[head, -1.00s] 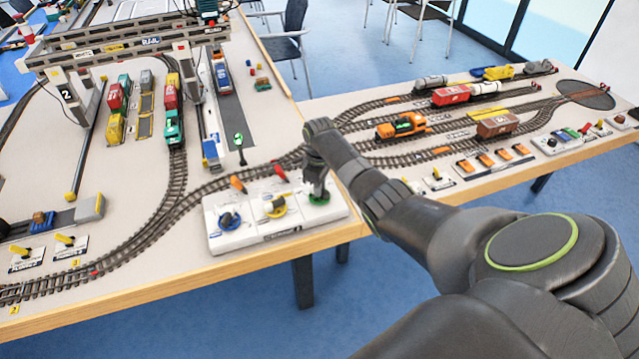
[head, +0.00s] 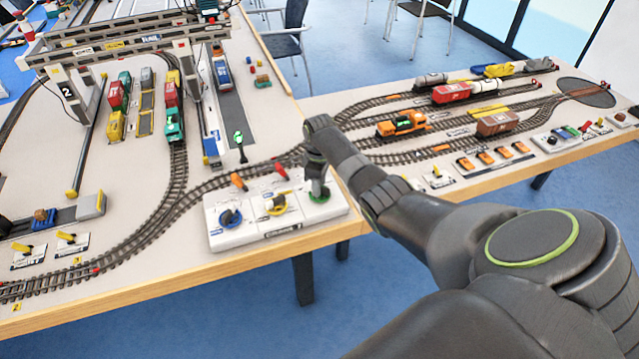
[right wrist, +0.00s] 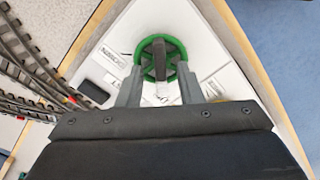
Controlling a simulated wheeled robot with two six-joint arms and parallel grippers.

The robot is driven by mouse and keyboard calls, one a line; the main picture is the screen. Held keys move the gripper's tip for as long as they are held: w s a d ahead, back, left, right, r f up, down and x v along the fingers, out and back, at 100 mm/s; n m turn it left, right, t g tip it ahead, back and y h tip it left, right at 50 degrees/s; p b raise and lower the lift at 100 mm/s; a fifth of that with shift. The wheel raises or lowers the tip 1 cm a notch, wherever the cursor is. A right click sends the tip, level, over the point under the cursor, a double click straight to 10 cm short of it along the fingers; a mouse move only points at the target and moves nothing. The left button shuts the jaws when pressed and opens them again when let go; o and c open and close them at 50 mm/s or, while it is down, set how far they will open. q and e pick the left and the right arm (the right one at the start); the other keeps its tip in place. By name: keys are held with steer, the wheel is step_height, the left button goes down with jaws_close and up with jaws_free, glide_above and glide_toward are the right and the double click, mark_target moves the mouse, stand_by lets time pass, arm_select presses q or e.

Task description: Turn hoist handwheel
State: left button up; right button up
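A white control panel (head: 236,239) at the table's front edge carries a blue handwheel (head: 231,217), a yellow handwheel (head: 276,204) and a green handwheel (head: 320,196). I cannot read which is labelled hoist. My right gripper (head: 318,188) points down over the green handwheel and partly covers it. In the right wrist view, the green handwheel (right wrist: 172,45), spoked with a dark bar across its middle, lies between the fingers of the right gripper (right wrist: 160,80). The fingers sit close against both sides of its rim. My left gripper is not in view.
A gantry crane (head: 130,42) spans rail wagons at the back left. More track and an orange locomotive (head: 402,124) lie right, beyond my arm.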

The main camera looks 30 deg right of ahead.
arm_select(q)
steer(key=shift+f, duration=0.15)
arm_select(e)
step_height(320, 180, up, 17)
steer(key=shift+r, duration=0.15)
stand_by(0.5)
stand_by(1.7)
